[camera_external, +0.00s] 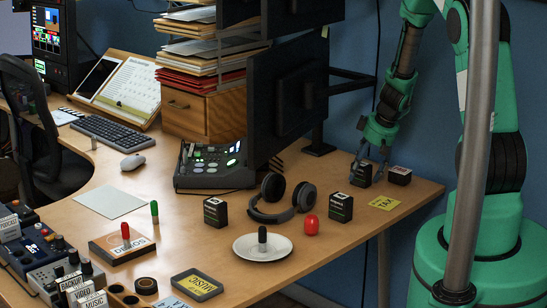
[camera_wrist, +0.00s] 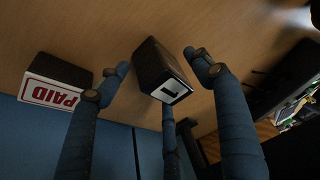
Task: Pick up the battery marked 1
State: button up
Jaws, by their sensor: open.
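The battery marked 1 (camera_wrist: 163,72) is a black block with a white end label that reads 1. In the wrist view it stands on the wooden desk between the spread fingers of my gripper (camera_wrist: 155,62). One finger is on each side of it and a third is below it in the picture. Gaps show at the two sides, so the gripper is open and not closed on it. In the external view my gripper (camera_external: 371,165) is low over the desk's right end, around a black battery (camera_external: 361,175); the fingers partly hide it, and its label cannot be read there.
A dark box labelled PAID (camera_wrist: 55,85) stands close by; it is likely the box (camera_external: 400,175) right of the gripper. A yellow TAX card (camera_external: 384,203) lies in front. Other black batteries (camera_external: 341,206) (camera_external: 215,212), headphones (camera_external: 283,200) and a red object (camera_external: 309,227) are further left.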

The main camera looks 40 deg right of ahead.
jog(key=shift+c, duration=0.5)
jog(key=c, duration=1.4)
jog(key=shift+r, duration=0.8)
notch_tip(320, 180, up, 2)
jog(key=shift+r+p, duration=0.2)
jog(key=shift+p, duration=0.35)
jog(key=s+a, duration=0.2)
jog(key=s, duration=0.2)
jog(key=s+a+b, duration=0.1)
jog(key=s+a, duration=0.2)
jog(key=s, duration=0.2)
jog(key=s+a+r, duration=0.1)
jog(key=s+a, duration=0.2)
jog(key=s, duration=0.1)
jog(key=shift+s+a, duration=0.15)
jog(key=shift+s, duration=0.15)
